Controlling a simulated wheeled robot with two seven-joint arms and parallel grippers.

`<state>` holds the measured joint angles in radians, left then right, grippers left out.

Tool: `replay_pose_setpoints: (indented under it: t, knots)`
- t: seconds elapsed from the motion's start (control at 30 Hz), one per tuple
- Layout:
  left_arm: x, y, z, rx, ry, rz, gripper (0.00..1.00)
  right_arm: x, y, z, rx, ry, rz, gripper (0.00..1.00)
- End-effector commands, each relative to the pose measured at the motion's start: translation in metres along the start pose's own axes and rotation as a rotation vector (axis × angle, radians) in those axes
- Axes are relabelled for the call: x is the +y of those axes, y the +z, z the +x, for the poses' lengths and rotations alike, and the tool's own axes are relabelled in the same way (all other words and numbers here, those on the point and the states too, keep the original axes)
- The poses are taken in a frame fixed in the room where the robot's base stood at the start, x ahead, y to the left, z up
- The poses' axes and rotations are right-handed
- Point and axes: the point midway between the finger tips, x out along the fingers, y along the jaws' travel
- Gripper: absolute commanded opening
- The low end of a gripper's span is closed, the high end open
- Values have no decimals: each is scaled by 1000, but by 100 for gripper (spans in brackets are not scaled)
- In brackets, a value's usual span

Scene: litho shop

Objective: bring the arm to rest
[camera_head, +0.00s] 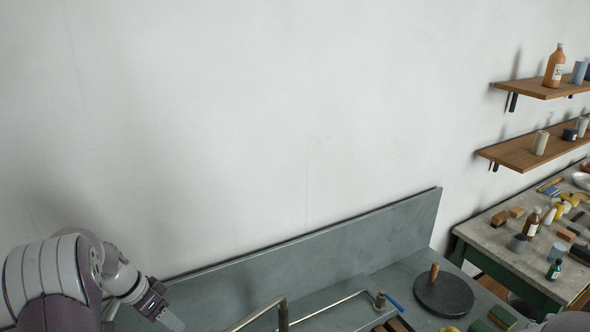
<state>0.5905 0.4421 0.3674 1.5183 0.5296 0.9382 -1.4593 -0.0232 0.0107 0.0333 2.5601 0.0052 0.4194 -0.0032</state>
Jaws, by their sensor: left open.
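My left arm comes in at the lower left, in front of the white wall. My left gripper (172,322) is at the bottom edge of the view, pointing down and to the right, and it is open. Nothing shows between its fingers, though the tips are close to the frame's lower edge. It appears over the left part of the grey counter (215,290); its height above it is hard to tell. My right gripper is not in view.
A dark round disc with a wooden knob (445,295) lies on the counter. A grey backsplash (340,242) runs along the wall. A cluttered table (490,240) and two wooden shelves (535,150) are at the right.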

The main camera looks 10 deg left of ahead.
Motion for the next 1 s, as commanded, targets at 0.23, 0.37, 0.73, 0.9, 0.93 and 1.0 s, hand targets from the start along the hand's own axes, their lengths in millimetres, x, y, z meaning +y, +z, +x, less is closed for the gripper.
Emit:
replay_pose_setpoints:
  t: [0.23, 0.37, 0.73, 0.9, 0.93, 1.0]
  knots:
    - [49, 73, 71, -182, -197, -684, 48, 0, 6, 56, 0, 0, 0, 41]
    - [114, 106, 138, -195, -332, -757, 48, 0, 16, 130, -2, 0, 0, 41]
    - [183, 117, 191, -171, -341, -472, 48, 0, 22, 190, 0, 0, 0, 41]
    - [184, 116, 188, -173, -340, -472, 48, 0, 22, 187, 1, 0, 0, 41]
    - [183, 116, 188, -173, -340, -473, 48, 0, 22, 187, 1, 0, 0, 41]
    - [183, 116, 188, -174, -340, -473, 48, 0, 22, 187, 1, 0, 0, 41]
